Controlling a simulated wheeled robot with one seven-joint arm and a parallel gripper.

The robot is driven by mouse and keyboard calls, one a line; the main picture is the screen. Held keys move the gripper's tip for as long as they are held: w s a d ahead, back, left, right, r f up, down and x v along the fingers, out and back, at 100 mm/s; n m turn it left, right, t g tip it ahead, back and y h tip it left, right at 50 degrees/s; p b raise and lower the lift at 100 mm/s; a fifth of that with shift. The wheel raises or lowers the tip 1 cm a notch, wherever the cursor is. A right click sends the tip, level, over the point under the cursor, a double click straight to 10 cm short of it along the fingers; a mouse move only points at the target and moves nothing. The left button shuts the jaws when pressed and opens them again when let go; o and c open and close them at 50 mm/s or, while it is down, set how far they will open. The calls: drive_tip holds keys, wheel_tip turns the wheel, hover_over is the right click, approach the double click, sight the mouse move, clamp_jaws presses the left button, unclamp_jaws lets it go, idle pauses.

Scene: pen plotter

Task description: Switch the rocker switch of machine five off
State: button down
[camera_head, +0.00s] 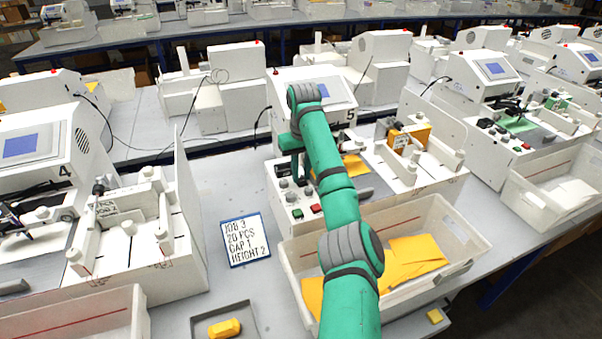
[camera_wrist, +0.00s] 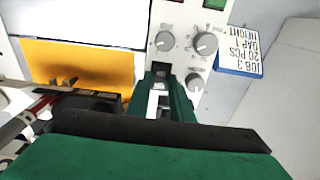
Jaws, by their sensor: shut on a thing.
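Machine five (camera_head: 408,185) is white, with the number 5 beside its screen and a control panel on its left side. Its rocker switch (camera_wrist: 161,69) is a small dark part on the white panel, beside the grey knobs. My gripper (camera_head: 286,167) is low over the panel in the head view, partly hidden by my green arm. In the wrist view my gripper (camera_wrist: 161,82) has its two green fingers close together at the rocker switch, shut on it. The fingers hide part of the switch, and I cannot tell which way its rocker is tilted.
Grey knobs (camera_wrist: 205,43) surround the fingers; red (camera_head: 315,209) and green (camera_head: 297,213) buttons sit at the panel's front. A job card (camera_head: 245,239) lies left of machine five. A white bin (camera_head: 455,252) with yellow envelopes stands in front. Machine four (camera_head: 35,150) is at left.

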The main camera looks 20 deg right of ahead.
sight(302, 180)
drive_tip(key=shift+d, duration=0.15)
drive_tip(key=c, duration=1.6)
unclamp_jaws()
drive_tip(key=shift+o, duration=0.2)
wheel_tip(302, 180, up, 11)
drive_tip(key=shift+s, duration=0.35)
drive_tip(key=shift+a+f, duration=0.1)
drive_tip(key=shift+a, duration=0.1)
